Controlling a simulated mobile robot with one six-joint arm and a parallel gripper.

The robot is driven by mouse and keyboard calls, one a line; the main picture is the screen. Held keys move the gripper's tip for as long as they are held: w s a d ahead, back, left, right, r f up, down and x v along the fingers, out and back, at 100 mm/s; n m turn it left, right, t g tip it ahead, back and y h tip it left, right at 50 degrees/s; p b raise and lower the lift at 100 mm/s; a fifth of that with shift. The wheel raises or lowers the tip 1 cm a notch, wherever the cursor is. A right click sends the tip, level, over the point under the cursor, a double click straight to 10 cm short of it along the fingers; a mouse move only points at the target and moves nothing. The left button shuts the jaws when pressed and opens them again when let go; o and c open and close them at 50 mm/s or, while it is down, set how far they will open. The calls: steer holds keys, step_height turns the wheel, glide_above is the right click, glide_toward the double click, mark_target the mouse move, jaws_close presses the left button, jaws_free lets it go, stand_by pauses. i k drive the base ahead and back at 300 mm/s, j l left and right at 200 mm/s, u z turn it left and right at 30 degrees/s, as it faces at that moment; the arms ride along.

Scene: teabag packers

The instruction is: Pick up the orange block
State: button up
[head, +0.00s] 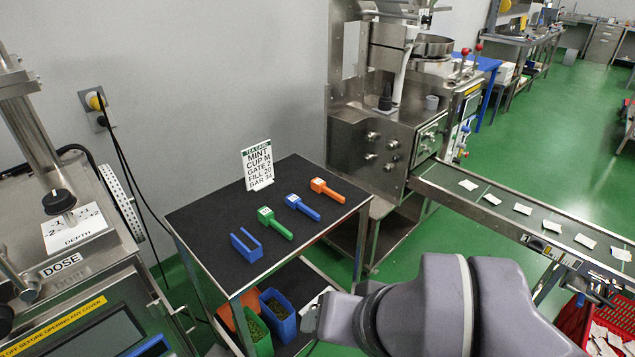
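An orange block (326,190) with a white label on its top and a handle-like bar lies at the right end of the black-topped cart (205,211). It lies apart from the blue and green pieces to its left. My grey arm reaches in from the bottom right. A small metallic part at its end, perhaps my gripper (311,317), shows in front of the cart's lower shelf, below and nearer than the orange block. The fingers cannot be made out, nor whether they are open or shut.
A blue labelled piece (302,207), a green one (274,223) and a blue U-shaped holder (246,245) share the cart top. A white sign (258,165) stands at its back. Bins, including a blue one (279,315), sit below. A steel machine (385,135) and conveyor (510,207) stand right.

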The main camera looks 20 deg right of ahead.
mark_target(316, 185)
steer(key=u, duration=1.95)
steer(key=z, duration=2.2)
steer(key=i+l+u, duration=0.45)
steer(key=i+u, duration=0.15)
steer(key=i, duration=0.05)
